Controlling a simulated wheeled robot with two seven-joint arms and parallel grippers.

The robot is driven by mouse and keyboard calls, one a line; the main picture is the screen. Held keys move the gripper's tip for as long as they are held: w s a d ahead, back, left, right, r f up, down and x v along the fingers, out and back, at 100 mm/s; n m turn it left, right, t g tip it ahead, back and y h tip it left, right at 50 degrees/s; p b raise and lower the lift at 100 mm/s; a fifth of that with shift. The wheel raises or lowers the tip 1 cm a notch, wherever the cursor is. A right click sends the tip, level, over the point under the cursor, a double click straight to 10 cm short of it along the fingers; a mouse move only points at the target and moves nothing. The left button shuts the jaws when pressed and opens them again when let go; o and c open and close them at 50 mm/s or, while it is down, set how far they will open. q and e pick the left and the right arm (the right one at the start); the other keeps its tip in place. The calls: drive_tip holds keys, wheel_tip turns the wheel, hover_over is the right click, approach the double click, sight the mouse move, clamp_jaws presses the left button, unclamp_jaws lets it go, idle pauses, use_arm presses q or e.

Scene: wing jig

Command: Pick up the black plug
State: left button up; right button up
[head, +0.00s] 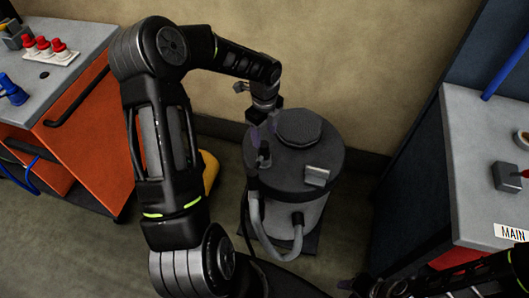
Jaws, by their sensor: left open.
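A small dark upright piece, which looks like the black plug (264,157), stands at the left edge of the dark round top of a grey drum (290,172). My left gripper (262,134) points down just above it, with its fingers apart. The fingers are faint against the wall and drum, and I cannot tell whether they touch the piece. The dark end of my right arm (372,284) shows at the bottom right, too dark to make out its fingers.
A grey hose (273,245) loops down the drum's front. A round cap (299,127) and a small grey block (317,176) sit on its top. An orange cabinet (78,135) stands left; a grey bench (480,190) stands right. A yellow object (210,172) is partly hidden behind my left arm.

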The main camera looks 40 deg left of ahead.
sight(264, 144)
use_arm(q)
drive_tip(key=shift+f, duration=0.45)
wheel_tip(264, 144, down, 5)
drive_tip(key=shift+w+a+f+p, duration=0.1)
drive_tip(key=shift+w+a+p, duration=0.05)
drive_tip(key=shift+p, duration=0.6)
drive_tip(key=shift+c, duration=0.4)
clamp_jaws()
